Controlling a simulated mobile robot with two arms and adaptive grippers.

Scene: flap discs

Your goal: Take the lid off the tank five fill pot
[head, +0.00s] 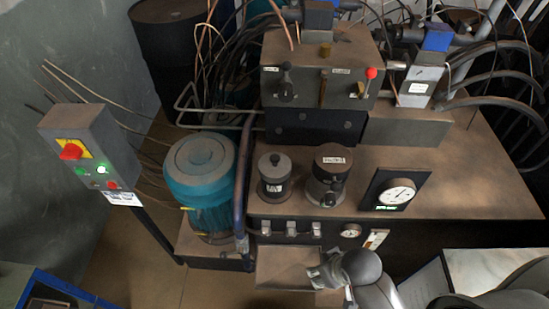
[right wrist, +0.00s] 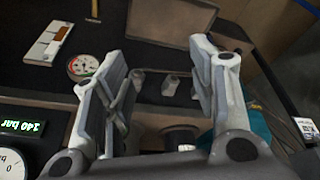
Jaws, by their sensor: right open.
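Two dark pots stand side by side on the bench front in the head view. The left pot (head: 275,180) has a round lid with a knob on top and a small pale label on its body. The right pot (head: 328,182) has a wide dark top with a white label and a knob low at its front. The labels are too small to read, so I cannot tell which is tank five. My right gripper (head: 328,270) is below and in front of the pots, apart from them. In the right wrist view its fingers (right wrist: 160,62) are spread and empty. My left gripper is out of view.
A teal motor (head: 200,172) and a curved pipe (head: 242,180) stand left of the pots. A valve block (head: 320,75) with levers rises behind. A gauge panel (head: 395,190) sits right.

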